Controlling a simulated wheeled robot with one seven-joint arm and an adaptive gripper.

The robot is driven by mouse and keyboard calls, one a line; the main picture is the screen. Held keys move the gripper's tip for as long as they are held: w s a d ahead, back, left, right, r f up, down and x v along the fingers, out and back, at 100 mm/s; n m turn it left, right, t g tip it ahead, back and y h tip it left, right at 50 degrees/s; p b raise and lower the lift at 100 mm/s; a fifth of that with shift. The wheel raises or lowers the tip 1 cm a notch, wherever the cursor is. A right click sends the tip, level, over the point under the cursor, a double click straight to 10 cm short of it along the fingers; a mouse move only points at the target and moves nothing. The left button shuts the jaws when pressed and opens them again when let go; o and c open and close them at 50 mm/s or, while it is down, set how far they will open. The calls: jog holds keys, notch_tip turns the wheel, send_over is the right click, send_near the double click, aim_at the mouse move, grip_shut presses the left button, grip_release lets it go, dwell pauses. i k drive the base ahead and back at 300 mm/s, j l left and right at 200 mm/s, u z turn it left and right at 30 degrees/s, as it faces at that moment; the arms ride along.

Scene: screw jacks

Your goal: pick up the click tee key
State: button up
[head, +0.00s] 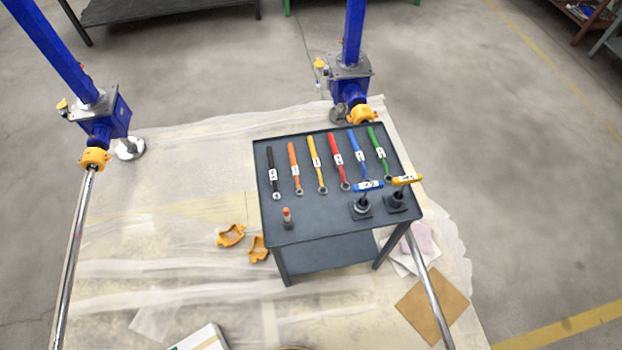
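Two tee-handled keys stand upright at the right front of the dark grey tool table. One has a blue crossbar handle (368,185) and stands in a black holder (361,211). The other has a yellow-orange crossbar handle (407,179) and stands in a second black holder (396,204) just right of it. Both crossbars carry small white labels, too small to read. I cannot tell which of the two is the click tee key. My gripper is not in view.
Several coloured wrenches lie in a row on the table (325,226), including a red wrench (338,160). A small orange-topped piece (288,217) stands at its left front. Blue screw jacks (108,118) (350,80) stand behind. Orange clamps (231,235) lie on the floor sheet.

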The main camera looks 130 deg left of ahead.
aim_at(365, 188)
jog(key=u, duration=3.5)
jog(key=i+l+u, duration=0.1)
jog(key=i+u, duration=0.3)
jog(key=i, duration=0.65)
